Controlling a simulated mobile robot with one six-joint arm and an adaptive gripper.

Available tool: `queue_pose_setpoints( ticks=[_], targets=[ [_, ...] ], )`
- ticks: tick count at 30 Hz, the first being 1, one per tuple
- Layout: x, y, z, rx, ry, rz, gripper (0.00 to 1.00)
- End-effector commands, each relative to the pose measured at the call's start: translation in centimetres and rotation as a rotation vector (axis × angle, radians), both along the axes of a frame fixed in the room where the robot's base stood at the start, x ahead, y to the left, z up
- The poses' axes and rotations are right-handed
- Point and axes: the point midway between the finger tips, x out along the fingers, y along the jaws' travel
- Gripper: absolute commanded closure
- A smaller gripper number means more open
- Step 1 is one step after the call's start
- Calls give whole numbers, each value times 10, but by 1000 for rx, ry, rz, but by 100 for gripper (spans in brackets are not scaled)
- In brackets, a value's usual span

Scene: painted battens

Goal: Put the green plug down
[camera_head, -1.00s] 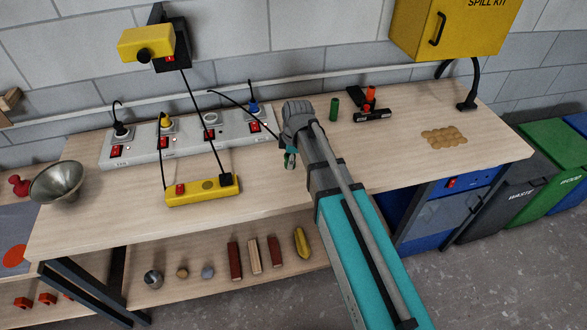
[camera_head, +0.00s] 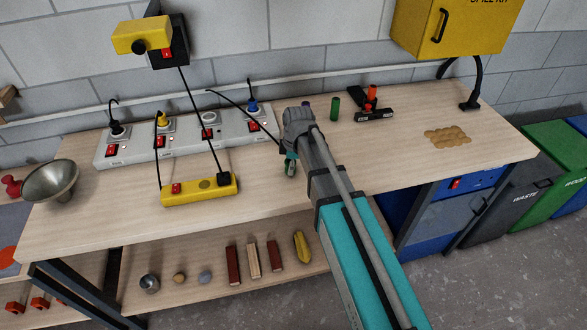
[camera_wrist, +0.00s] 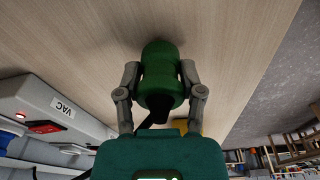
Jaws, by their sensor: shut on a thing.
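The green plug (camera_wrist: 160,62) is between the two grey fingers of my gripper (camera_wrist: 160,78) in the wrist view. The gripper is shut on it, over the wooden bench top (camera_wrist: 85,45). I cannot tell whether the plug touches the wood. A black cable runs from the plug's near end. In the head view my gripper (camera_head: 290,168) is low over the bench, right of the grey power strip (camera_head: 185,140) and the yellow power strip (camera_head: 199,190). The plug is mostly hidden there by the gripper.
A green cylinder (camera_head: 335,108) and a black item with orange parts (camera_head: 373,112) stand behind my arm. Round tan pieces (camera_head: 447,137) lie at the right. A metal bowl (camera_head: 50,181) is at the left. The bench front between yellow strip and gripper is clear.

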Motion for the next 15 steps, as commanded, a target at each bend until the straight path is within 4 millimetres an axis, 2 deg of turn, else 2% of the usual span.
queue_pose_setpoints(
  ticks=[15],
  targets=[
    [0,0,-5,0,0,1,100]
  ],
)
